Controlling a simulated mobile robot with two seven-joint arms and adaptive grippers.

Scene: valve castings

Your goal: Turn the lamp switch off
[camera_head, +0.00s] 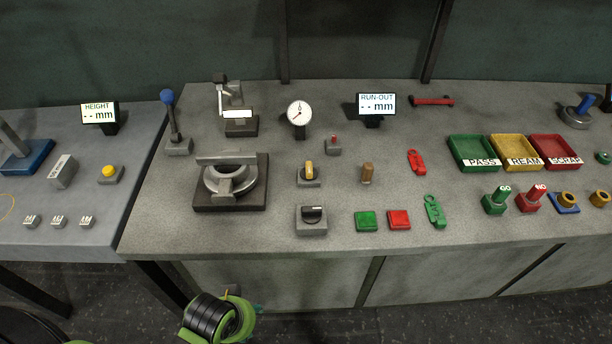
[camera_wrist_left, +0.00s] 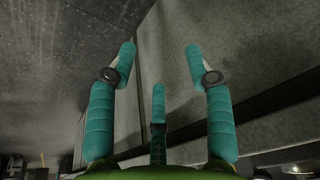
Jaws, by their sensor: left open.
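No control has a readable lamp label, so I cannot tell for sure which is the lamp switch. A grey box with a black rotary knob (camera_head: 312,215) sits near the bench's front edge. Behind it are a yellow-handled switch (camera_head: 309,174) and a small red-tipped toggle (camera_head: 333,144). My left gripper (camera_wrist_left: 160,62) has its teal fingers spread, with nothing between them, in the left wrist view. In the head view my green and black left arm (camera_head: 215,318) is low, in front of the bench edge; its fingers are mostly hidden. My right gripper is not in view.
A clamp fixture (camera_head: 231,181) stands left of the knob box. Green (camera_head: 366,221) and red (camera_head: 399,219) square pads lie to its right. A brown peg (camera_head: 367,173), a dial gauge (camera_head: 299,114) and a run-out display (camera_head: 376,106) stand farther back. Bins (camera_head: 472,166) are at right.

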